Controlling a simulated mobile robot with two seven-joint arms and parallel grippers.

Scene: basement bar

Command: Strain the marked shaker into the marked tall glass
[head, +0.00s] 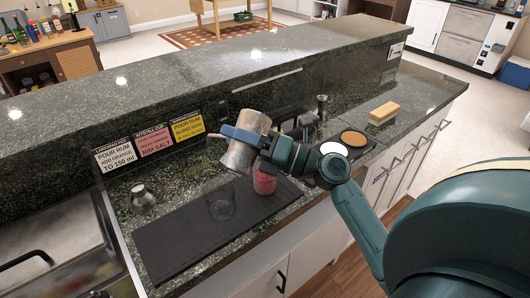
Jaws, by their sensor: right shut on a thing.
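A metal shaker (239,156) is held tilted above the black bar mat (165,250). My right gripper (243,135) is shut on it, its blue finger across the shaker's side. A clear glass (220,204) stands on the mat below and slightly left of the shaker, apart from it. A red, glass-like vessel (264,181) stands at the mat's right part, just below my wrist, which partly hides its top. I cannot tell which glass bears the mark. No stream of liquid shows. My left gripper is not in view.
A small metal cup (142,198) stands left of the mat. Recipe cards (152,141) hang on the raised ledge behind. A tray with white and orange-brown rounds (353,139) and a wooden-topped block (383,113) are at right.

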